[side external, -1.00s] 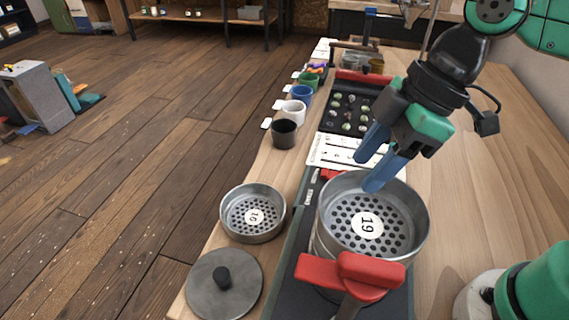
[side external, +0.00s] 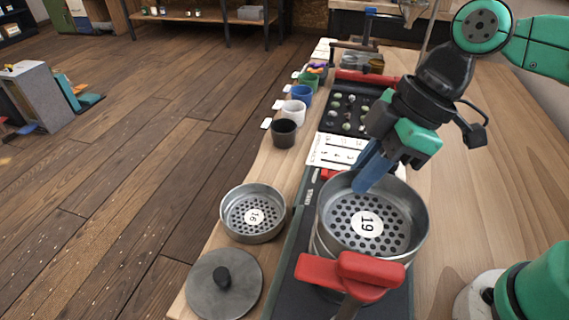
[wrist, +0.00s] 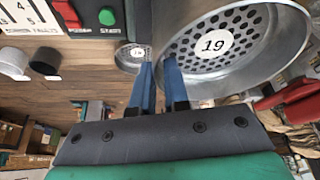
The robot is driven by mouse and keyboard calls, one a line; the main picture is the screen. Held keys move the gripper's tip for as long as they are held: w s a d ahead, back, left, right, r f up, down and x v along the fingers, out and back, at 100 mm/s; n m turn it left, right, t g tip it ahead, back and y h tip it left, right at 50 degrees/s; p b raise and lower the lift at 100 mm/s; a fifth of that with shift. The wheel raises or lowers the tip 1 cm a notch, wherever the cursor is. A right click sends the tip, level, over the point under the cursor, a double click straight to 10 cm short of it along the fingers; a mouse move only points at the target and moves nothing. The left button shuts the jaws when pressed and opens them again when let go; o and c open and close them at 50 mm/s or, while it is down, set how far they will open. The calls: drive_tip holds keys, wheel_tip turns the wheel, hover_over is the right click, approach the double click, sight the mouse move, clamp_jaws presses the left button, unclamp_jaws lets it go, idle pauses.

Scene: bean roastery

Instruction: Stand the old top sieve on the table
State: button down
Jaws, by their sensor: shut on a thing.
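The top sieve, a round metal pan with a perforated floor and a white "19" label (side external: 367,246), sits on the stack on the dark shaker base. It fills the upper right of the wrist view (wrist: 225,75). My gripper (side external: 364,184) is shut on the far wall of this sieve, its blue fingers pointing down at the rim. In the wrist view the two fingers (wrist: 159,75) stand either side of the sieve's wall. The sieve looks level. The lower part of the stack is mostly hidden.
A smaller-looking sieve labelled "16" (side external: 252,233) and a grey lid with a black knob (side external: 224,286) stand on the table left of the shaker. A red clamp handle (side external: 350,277) is in front of the stack. Cups (side external: 284,133) line the left edge. The table at right is bare.

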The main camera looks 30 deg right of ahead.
wheel_tip(320, 180, up, 19)
drive_tip(key=w+f+m, duration=0.3)
drive_tip(key=w+f, duration=0.1)
drive_tip(key=w, duration=0.9)
drive_tip(key=w+d+f+m+t+h, duration=0.1)
drive_tip(key=w+d+f+m, duration=0.2)
drive_tip(key=w+f, duration=0.65)
drive_tip(key=f, duration=1)
drive_tip(key=w+f, duration=0.1)
drive_tip(key=f, duration=0.4)
drive_tip(key=shift+d+f, duration=0.2)
drive_tip(key=shift+f, duration=2.4)
